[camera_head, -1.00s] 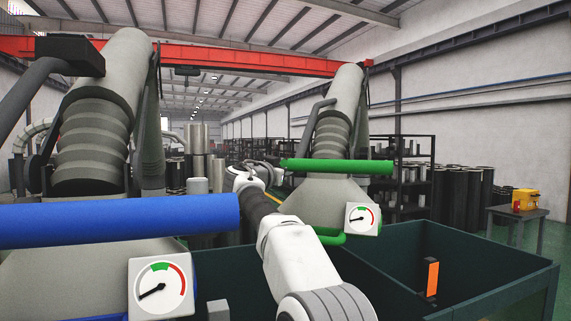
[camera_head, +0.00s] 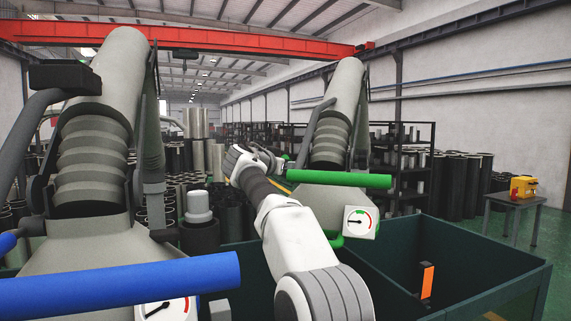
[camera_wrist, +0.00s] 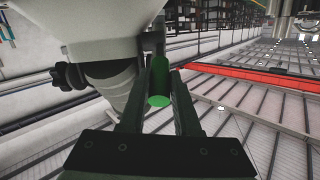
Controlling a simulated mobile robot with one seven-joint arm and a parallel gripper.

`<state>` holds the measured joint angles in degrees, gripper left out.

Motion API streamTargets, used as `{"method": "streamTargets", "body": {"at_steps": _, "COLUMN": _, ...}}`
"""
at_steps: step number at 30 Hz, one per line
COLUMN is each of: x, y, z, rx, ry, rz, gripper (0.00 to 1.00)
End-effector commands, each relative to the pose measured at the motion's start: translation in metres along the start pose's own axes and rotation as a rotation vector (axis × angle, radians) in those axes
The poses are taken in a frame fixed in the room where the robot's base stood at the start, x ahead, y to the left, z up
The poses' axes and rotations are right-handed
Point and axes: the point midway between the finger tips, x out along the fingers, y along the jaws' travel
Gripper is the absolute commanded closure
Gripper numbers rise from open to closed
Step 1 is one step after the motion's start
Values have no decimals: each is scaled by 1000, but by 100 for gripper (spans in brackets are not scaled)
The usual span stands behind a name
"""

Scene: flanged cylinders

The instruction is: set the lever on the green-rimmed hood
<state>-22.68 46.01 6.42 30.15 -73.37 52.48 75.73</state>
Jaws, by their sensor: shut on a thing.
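The green-rimmed hood (camera_head: 325,203) is a pale grey cone under a ribbed duct, right of centre in the head view. A thick green bar (camera_head: 345,180) lies nearly level across its front. A short piece of green rim (camera_head: 336,241) shows below. Its white dial (camera_head: 360,222) has a dark needle pointing left, with green at the top and red at the right. My gripper (camera_head: 257,160) is at the bar's left side in the head view. In the wrist view, the green bar (camera_wrist: 159,82) stands end-on between the two dark fingers of my gripper (camera_wrist: 160,103).
A second hood (camera_head: 85,238) stands at the left, with a blue bar (camera_head: 130,284) across it partly covering its dial (camera_head: 178,308). A dark green open bin (camera_head: 480,295) holding an orange piece (camera_head: 427,281) lies at the lower right. Shelves and drums stand behind.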

Motion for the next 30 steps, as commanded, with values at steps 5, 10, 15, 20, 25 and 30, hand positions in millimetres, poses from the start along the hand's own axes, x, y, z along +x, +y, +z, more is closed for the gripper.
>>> {"method": "streamTargets", "body": {"at_steps": 5, "x": 0, "y": -1, "z": 0, "rx": 1, "ry": 1, "rz": -2, "gripper": 59}}
{"method": "streamTargets", "body": {"at_steps": 10, "x": 0, "y": 0, "z": 0, "rx": 0, "ry": 1, "rz": -1, "gripper": 39}}
{"method": "streamTargets", "body": {"at_steps": 15, "x": 0, "y": 0, "z": 0, "rx": 0, "ry": 1, "rz": -1, "gripper": 39}}
{"method": "streamTargets", "body": {"at_steps": 20, "x": -4, "y": 0, "z": 1, "rx": 1, "ry": 1, "rz": -1, "gripper": 39}}
{"method": "streamTargets", "body": {"at_steps": 25, "x": -22, "y": 0, "z": 4, "rx": 1, "ry": 2, "rz": -4, "gripper": 39}}
{"method": "streamTargets", "body": {"at_steps": 30, "x": -52, "y": 0, "z": 5, "rx": 1, "ry": 2, "rz": -4, "gripper": 39}}
